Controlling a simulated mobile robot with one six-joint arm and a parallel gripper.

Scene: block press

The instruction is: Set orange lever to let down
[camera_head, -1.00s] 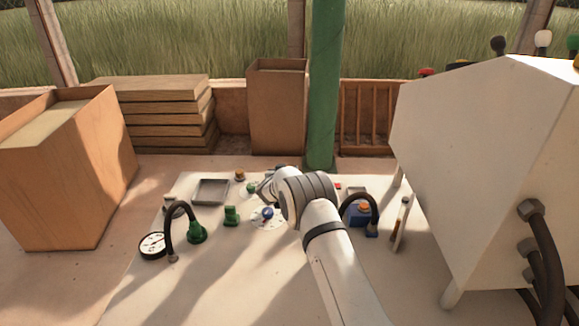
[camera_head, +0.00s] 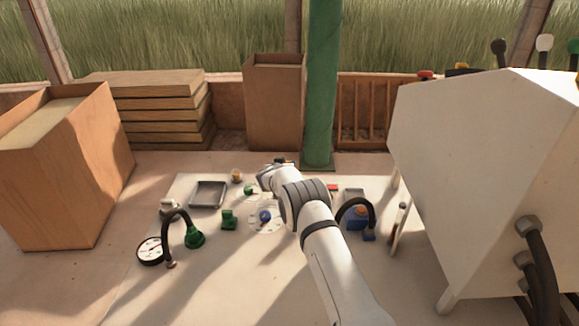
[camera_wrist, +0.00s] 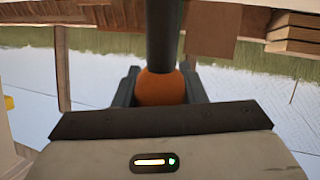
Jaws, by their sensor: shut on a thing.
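The orange lever's round orange knob (camera_wrist: 160,89) sits between the two dark fingers of my gripper (camera_wrist: 158,82) in the wrist view. Its dark shaft (camera_wrist: 164,35) runs up and out of that picture. My gripper is shut on the knob. In the head view my gripper (camera_head: 280,163) is at the far side of the light panel (camera_head: 215,275), mostly hidden behind my own wrist. The orange lever cannot be made out there, nor can its setting be read.
Near my arm are a blue knob (camera_head: 265,215), a green switch (camera_head: 229,219), a grey tray (camera_head: 208,195) and a small orange-topped part (camera_head: 237,175). A gauge (camera_head: 150,250) stands left. A green post (camera_head: 322,90) rises behind. A large white cabinet (camera_head: 455,160) stands right.

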